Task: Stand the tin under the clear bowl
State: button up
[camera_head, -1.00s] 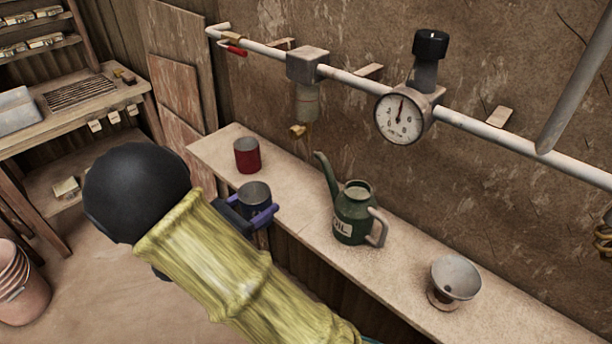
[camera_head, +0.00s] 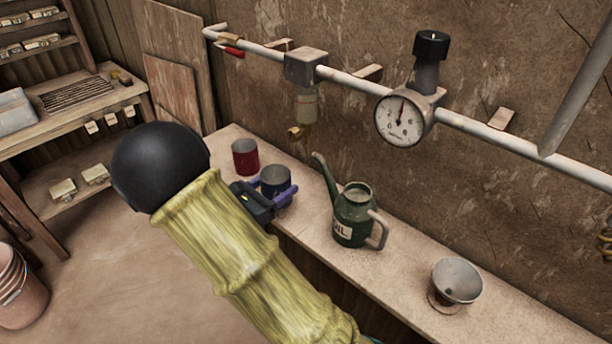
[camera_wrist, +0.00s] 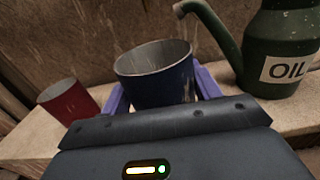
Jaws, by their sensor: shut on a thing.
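My gripper (camera_head: 274,191) has its purple fingers on either side of a dark blue, open-topped tin (camera_head: 276,178), shut on it. The tin is upright, and it also shows between the fingers in the wrist view (camera_wrist: 156,84). It is over the front part of the bench; its base is hidden, so I cannot tell whether it touches. The clear bowl (camera_head: 306,107) hangs below a grey box on the wall pipe, with a brass tap under it. The tin is in front of it and to its left, lower down.
A red tin (camera_head: 245,157) stands on the bench (camera_head: 405,282) left of the blue one. A green oil can (camera_head: 352,222) stands to the right, its spout leaning toward the blue tin. A grey funnel-like cup (camera_head: 457,282) is farther right. A gauge (camera_head: 400,119) sits on the pipe.

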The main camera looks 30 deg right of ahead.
jog(key=x, duration=0.8)
jog(key=shift+w+d, duration=0.25)
jog(key=shift+w, duration=0.05)
jog(key=shift+w+d, duration=0.3)
jog(key=shift+a+f, duration=0.1)
jog(key=shift+a, duration=0.1)
jog(key=shift+s, duration=0.15)
jog(key=shift+d, duration=0.15)
jog(key=shift+d+f, duration=0.2)
jog(key=shift+d, duration=0.3)
jog(key=shift+d+f, duration=0.25)
jog(key=shift+d, duration=0.25)
notch_tip(320, 180, down, 2)
jog(key=shift+a+f, duration=0.1)
jog(key=shift+a, duration=0.05)
jog(key=shift+a+f, duration=0.1)
jog(key=shift+f, duration=0.1)
